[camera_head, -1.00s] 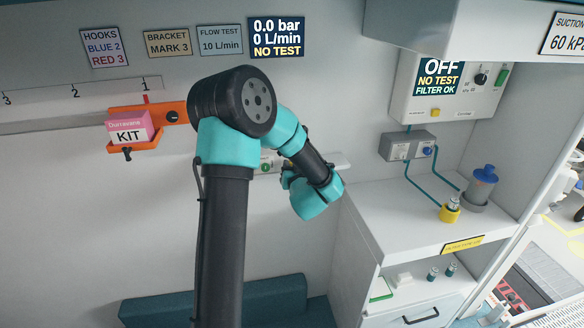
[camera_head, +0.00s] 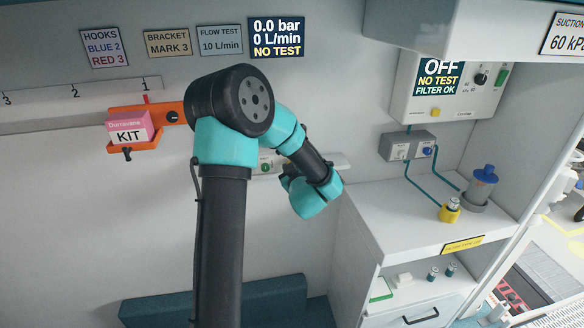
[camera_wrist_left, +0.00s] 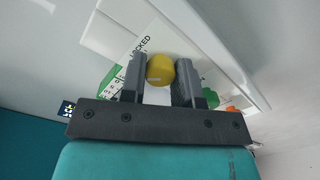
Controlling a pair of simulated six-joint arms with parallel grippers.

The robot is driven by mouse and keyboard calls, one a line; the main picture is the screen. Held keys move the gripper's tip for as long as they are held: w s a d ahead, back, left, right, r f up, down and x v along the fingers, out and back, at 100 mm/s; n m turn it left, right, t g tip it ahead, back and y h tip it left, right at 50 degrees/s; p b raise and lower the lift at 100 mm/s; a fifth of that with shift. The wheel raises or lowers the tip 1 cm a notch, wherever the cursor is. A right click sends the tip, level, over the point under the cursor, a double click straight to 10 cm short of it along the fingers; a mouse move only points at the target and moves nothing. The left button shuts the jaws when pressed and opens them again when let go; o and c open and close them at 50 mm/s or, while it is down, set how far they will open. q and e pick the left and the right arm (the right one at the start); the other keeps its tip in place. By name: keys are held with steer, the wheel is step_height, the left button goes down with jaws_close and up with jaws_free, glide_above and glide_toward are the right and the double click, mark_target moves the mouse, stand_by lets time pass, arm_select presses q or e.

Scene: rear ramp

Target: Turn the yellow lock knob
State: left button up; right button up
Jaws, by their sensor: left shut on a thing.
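The yellow lock knob (camera_wrist_left: 160,69) shows in the left wrist view, in front of a white panel whose label (camera_wrist_left: 141,46) reads partly "LOCKED". My left gripper (camera_wrist_left: 160,76) is shut on the knob, with one grey finger against each side of it. In the head view my left arm's wrist is close to the back wall; the knob and the fingertips are hidden there. My right gripper is in neither view.
Green parts (camera_wrist_left: 106,84) show beside the fingers. An orange bracket (camera_head: 172,113) with a pink kit box (camera_head: 130,128) hangs on the wall at left. A white cabinet (camera_head: 395,225) stands at right, and a teal bench (camera_head: 160,309) is below.

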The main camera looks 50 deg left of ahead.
arm_select(q)
steer(key=n, duration=0.8)
steer(key=shift+n, duration=0.3)
stand_by(0.3)
steer(key=o, duration=0.9)
steer(key=shift+s+d, duration=0.1)
steer(key=v, duration=1.7)
steer(key=shift+s, duration=0.2)
